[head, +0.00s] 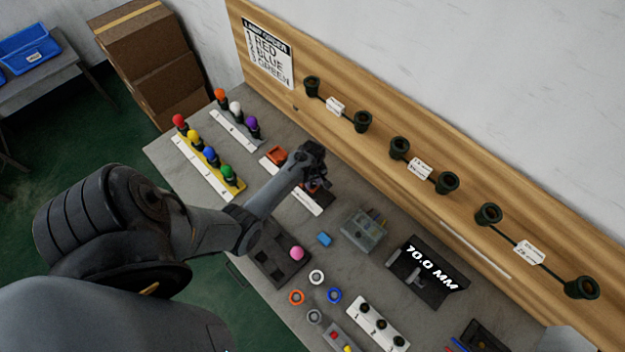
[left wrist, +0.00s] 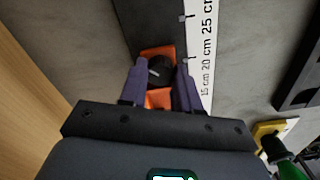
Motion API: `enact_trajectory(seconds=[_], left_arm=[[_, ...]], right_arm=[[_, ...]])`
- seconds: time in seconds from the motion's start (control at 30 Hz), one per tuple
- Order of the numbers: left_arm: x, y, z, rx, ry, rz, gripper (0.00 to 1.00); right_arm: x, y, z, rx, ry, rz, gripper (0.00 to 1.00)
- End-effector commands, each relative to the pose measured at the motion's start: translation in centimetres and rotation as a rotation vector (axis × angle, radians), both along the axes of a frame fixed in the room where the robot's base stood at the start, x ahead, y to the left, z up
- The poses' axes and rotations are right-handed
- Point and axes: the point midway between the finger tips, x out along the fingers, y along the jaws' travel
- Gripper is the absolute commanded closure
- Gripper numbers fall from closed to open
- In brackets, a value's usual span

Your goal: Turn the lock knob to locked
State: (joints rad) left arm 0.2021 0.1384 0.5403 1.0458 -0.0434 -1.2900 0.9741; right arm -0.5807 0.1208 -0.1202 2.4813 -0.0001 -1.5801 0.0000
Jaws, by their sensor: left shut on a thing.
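The lock knob (left wrist: 159,67) is a round black knob with a small pale mark on top, on an orange carriage (left wrist: 158,99) that sits on a dark rail beside a white centimetre scale (left wrist: 204,62). My left gripper (left wrist: 160,75) is shut on the knob, with a finger on either side. In the head view my left gripper (head: 315,180) is over the right end of the rail, and its arm and hand hide the knob. The white scale (head: 306,199) shows along the rail's front, and an orange block (head: 276,155) stands at its left end. My right gripper is not in view.
Coloured lamps on stands, such as the green one (head: 228,172), are left of the rail. A wooden back board (head: 380,118) with sockets runs behind.

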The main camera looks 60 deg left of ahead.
Motion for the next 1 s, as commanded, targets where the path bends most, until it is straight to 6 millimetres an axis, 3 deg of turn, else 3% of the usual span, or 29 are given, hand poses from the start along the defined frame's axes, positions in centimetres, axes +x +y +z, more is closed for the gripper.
enact_trajectory(seconds=[0.17, 0.2, 0.33, 1.0], left_arm=[[0.02, 0.01, 0.01, 0.000, 0.000, 0.002, 0.99], [0.01, 0.01, 0.01, 0.000, 0.000, 0.002, 0.62], [0.01, 0.01, 0.01, 0.000, 0.000, 0.002, 0.43], [-0.02, 0.08, -0.24, 0.001, 0.000, 0.052, 0.43]], right_arm=[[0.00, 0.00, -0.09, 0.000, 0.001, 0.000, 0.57], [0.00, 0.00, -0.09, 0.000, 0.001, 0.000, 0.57], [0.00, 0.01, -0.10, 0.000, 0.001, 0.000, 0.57], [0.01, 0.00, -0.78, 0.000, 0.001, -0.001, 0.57]])
